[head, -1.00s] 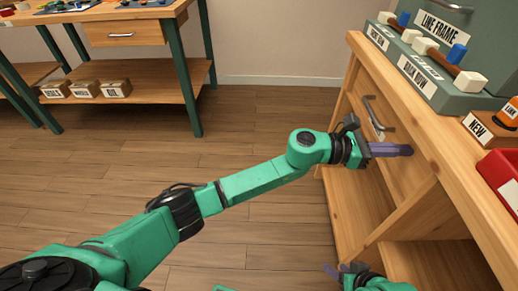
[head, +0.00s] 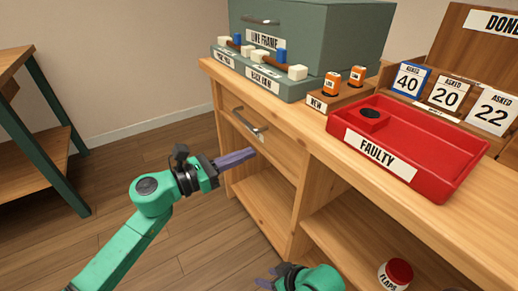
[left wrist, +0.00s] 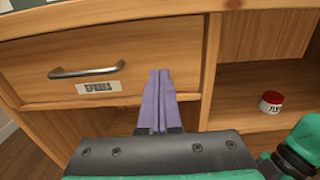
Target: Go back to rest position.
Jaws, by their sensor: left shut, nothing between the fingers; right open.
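My left gripper (head: 236,158) is shut and empty, held in front of the wooden bench near its drawer. I cannot tell whether the fingertips touch the wood. My right gripper (head: 266,277) is low at the bottom edge of the head view, in front of the bench's lower shelf. Its fingers are spread and hold nothing.
The drawer (head: 258,140) with a metal handle (head: 250,124) is closed. On the bench are a red FAULTY tray (head: 440,165), a NEW block (head: 336,97) with orange items, and a grey-green cabinet (head: 345,40). A red-lidded jar (head: 399,272) stands below. Open floor lies left.

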